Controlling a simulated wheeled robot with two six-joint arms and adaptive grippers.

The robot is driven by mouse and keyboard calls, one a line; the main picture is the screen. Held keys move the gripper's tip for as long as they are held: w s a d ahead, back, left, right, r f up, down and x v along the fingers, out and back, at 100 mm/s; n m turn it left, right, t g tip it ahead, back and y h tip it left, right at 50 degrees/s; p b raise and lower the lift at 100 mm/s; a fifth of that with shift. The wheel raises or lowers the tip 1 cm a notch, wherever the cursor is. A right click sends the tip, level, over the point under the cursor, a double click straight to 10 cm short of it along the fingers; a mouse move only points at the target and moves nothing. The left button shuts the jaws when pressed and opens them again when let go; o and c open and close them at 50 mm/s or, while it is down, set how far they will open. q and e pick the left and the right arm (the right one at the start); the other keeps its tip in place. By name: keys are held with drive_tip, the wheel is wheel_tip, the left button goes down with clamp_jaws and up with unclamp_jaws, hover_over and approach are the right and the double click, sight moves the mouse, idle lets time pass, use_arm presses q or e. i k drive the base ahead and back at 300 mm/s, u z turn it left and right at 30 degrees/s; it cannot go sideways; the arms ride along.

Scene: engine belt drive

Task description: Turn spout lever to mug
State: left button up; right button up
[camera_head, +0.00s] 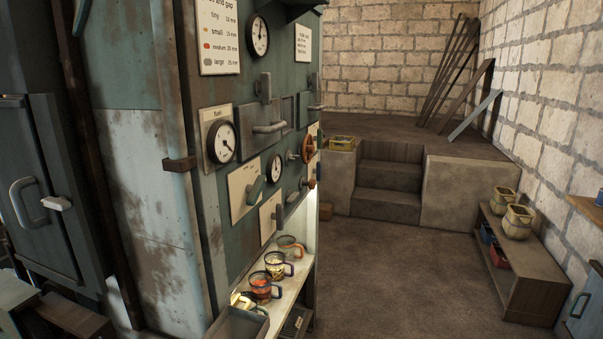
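Several mugs stand on a lit shelf at the machine's foot: one with an orange rim and handle (289,246), one with a dark rim and pale contents (276,266), and one with a blue handle and reddish contents (261,287). Above the shelf, the green panel carries a teal lever (255,191) on a pale plate and a dark lever (278,214) on a lower plate. I cannot tell which lever is the spout lever. No spout shows clearly. Neither of my grippers is in view.
The machine panel (258,150) also bears dials, bar handles and a brown handwheel (308,148). A grey bin (238,323) sits at the shelf's near end. Open floor (395,270) lies right of the machine, before steps (385,190) and a low bench (525,270) with jars.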

sight(318, 171)
drive_tip(key=z, duration=0.4)
drive_tip(key=k, duration=0.5)
drive_tip(key=z, duration=0.9)
drive_tip(key=i, duration=4)
drive_tip(key=u, duration=0.9)
drive_tip(key=i, duration=1.1)
drive_tip(key=u, duration=1.7)
drive_tip(key=i, duration=0.95)
drive_tip(key=u, duration=0.55)
